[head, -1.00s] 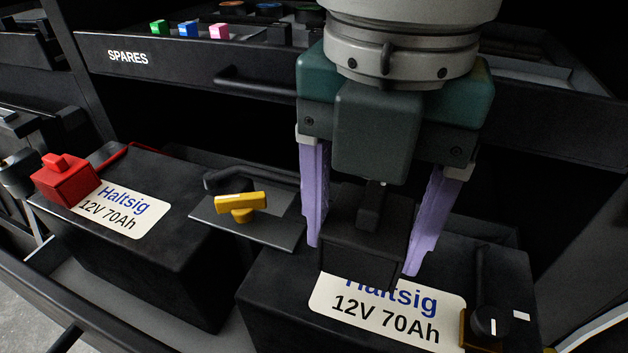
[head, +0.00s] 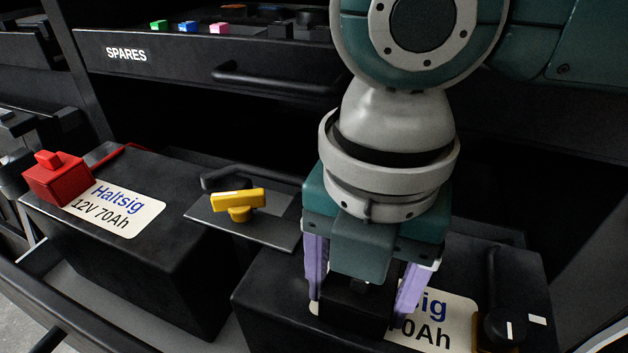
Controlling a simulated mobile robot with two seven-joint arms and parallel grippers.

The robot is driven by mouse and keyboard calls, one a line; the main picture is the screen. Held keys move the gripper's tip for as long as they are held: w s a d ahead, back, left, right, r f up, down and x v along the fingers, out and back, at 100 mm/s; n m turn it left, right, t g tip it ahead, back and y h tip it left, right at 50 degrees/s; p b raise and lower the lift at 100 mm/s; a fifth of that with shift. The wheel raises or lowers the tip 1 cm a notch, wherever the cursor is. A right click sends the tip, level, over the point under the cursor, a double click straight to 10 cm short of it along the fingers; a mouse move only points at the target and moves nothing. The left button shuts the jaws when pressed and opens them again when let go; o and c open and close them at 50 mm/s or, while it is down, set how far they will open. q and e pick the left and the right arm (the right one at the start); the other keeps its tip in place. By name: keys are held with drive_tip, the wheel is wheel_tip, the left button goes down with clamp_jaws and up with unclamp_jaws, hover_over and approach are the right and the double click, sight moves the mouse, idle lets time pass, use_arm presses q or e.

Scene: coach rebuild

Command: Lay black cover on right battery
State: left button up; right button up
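The right battery (head: 262,300) is a large black box with a white label (head: 450,315) on top, partly hidden by my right gripper. My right gripper (head: 358,290) points down over the battery's left part, its two purple fingers on either side of the black cover (head: 352,312). The cover is a small dark box held between them, low over the battery top beside the label. I cannot tell whether its underside touches the battery. My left gripper is not in view.
The left battery (head: 185,255) has a red cover (head: 58,178) on its far left. A yellow switch handle (head: 238,202) stands on a plate between the batteries. A black knob (head: 503,328) is at the right battery's right end. The SPARES drawer (head: 180,60) is behind.

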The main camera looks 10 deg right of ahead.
drive_tip(key=o, duration=0.4)
drive_tip(key=shift+c, duration=0.2)
wheel_tip(320, 180, up, 11)
drive_tip(key=p, duration=0.3)
drive_tip(key=shift+r+p, duration=0.15)
drive_tip(key=shift+p, duration=0.15)
drive_tip(key=shift+r, duration=0.5)
